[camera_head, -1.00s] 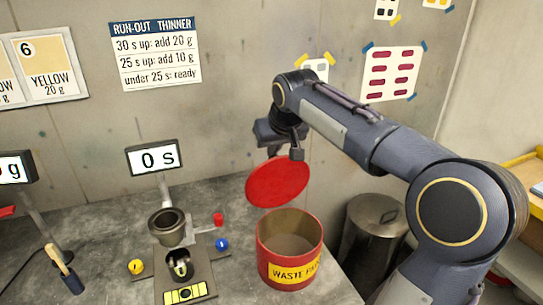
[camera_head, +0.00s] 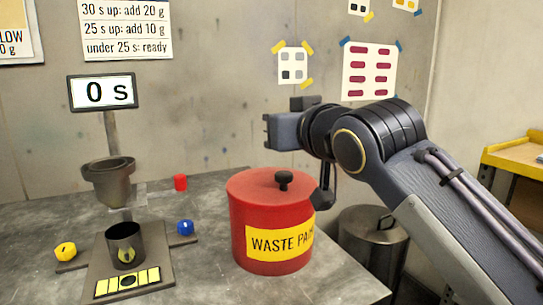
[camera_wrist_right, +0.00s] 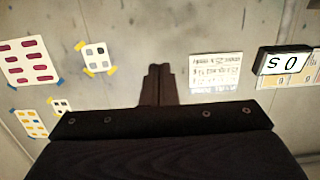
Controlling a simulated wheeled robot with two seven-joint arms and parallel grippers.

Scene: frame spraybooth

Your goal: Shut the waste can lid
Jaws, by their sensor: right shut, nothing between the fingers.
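The red waste can (camera_head: 250,225) stands on the bench, its yellow "WASTE PA…" label facing me. Its red lid (camera_head: 255,184) lies flat across the top, with a black knob (camera_head: 284,180) upright on it. No gap shows along the visible rim. My right gripper (camera_head: 285,131) is above and behind the lid, apart from it. Its fingers are hard to make out in the head view. In the right wrist view the gripper (camera_wrist_right: 158,85) is shut and empty, pointing at the wall. My left gripper is not in view.
A viscosity cup (camera_head: 108,180) on a stand, a 0 s display (camera_head: 101,92), and small yellow (camera_head: 65,252), blue (camera_head: 185,228) and red (camera_head: 180,182) pieces are left of the can. A metal bin (camera_head: 370,240) stands right of the bench.

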